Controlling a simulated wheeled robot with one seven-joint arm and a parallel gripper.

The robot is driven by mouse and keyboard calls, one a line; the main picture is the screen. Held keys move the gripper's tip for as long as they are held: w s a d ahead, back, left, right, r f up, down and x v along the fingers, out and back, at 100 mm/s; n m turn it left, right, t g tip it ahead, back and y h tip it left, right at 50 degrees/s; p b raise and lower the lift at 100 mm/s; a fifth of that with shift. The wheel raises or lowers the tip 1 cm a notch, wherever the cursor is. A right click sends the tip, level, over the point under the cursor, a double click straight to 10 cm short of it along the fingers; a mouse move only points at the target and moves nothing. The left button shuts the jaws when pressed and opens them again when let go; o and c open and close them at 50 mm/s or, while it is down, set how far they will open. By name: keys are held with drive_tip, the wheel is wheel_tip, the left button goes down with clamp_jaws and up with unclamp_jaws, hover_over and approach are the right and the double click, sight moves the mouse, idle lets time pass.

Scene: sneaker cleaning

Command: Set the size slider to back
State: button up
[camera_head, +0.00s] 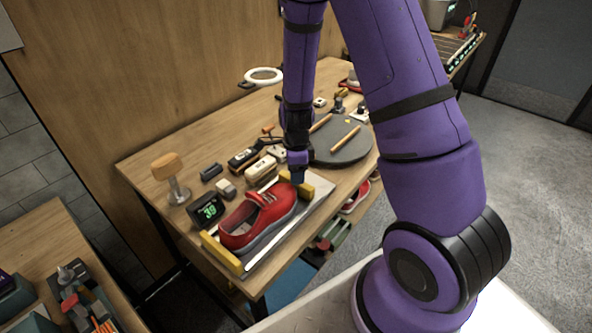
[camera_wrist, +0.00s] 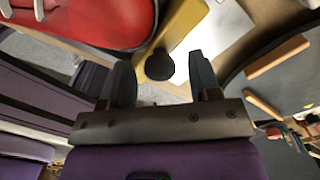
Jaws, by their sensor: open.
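A red sneaker (camera_head: 260,216) with a pale sole lies on a white measuring board (camera_head: 283,237). A yellow end bar (camera_head: 221,252) is at the board's near left end. The yellow slider (camera_head: 319,188) is at the far right end, partly hidden by my gripper (camera_head: 298,178). In the wrist view the yellow slider (camera_wrist: 184,24) carries a round dark knob (camera_wrist: 160,65). My gripper (camera_wrist: 160,68) is open there, its two dark fingers on either side of the knob. I cannot tell whether they touch it. The sneaker's red side (camera_wrist: 110,22) is left of the slider.
A small display (camera_head: 208,210) reads 39 beside the sneaker. A wooden-topped stand (camera_head: 170,178), brushes (camera_head: 262,170) and small blocks stand behind the board. A dark round turntable (camera_head: 345,153) with wooden sticks is at the right. The table's front edge is close to the board.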

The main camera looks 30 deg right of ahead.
clamp_jaws()
drive_tip(key=d, duration=0.2)
drive_tip(key=w+d, duration=0.1)
drive_tip(key=d, duration=0.1)
drive_tip(key=w+d, duration=0.1)
drive_tip(key=d, duration=0.1)
drive_tip(key=shift+w, duration=0.15)
unclamp_jaws()
wheel_tip(320, 180, up, 11)
idle(0.7)
drive_tip(key=shift+f, duration=0.15)
